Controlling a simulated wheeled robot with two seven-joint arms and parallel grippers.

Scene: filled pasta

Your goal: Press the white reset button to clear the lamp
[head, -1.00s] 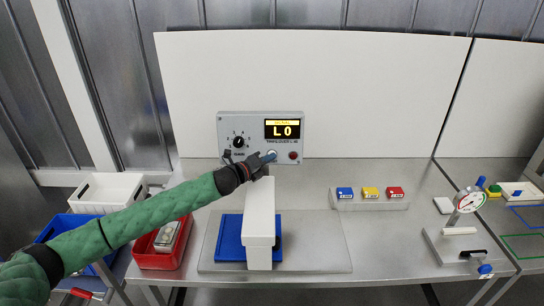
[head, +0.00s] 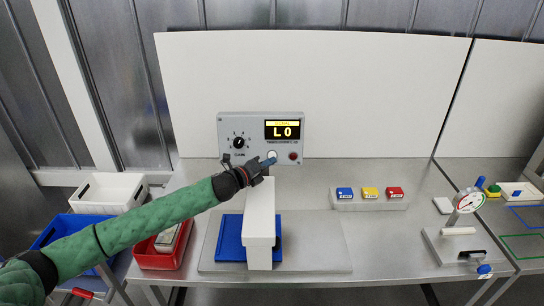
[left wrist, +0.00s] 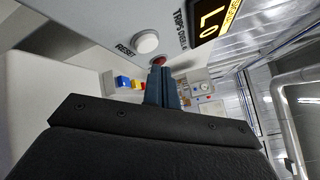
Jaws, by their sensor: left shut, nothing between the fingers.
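The white reset button (head: 272,155) is on the front of a grey panel box (head: 228,124), left of a small dark red lamp (head: 293,156). The button shows large in the left wrist view (left wrist: 146,42), beside the label RESET, with the red lamp (left wrist: 158,61) next to it. My left gripper (head: 269,162) is shut and empty, with its tips just below the button in the head view. In the left wrist view its fingers (left wrist: 161,85) show apart from the button. My right gripper is not in view.
The panel's display (head: 283,130) reads LO in yellow, beside a black dial (head: 239,143). A white block-shaped housing (head: 259,225) stands below my gripper over a blue tray (head: 229,240). A strip with blue, yellow and red blocks (head: 370,205) lies to the right.

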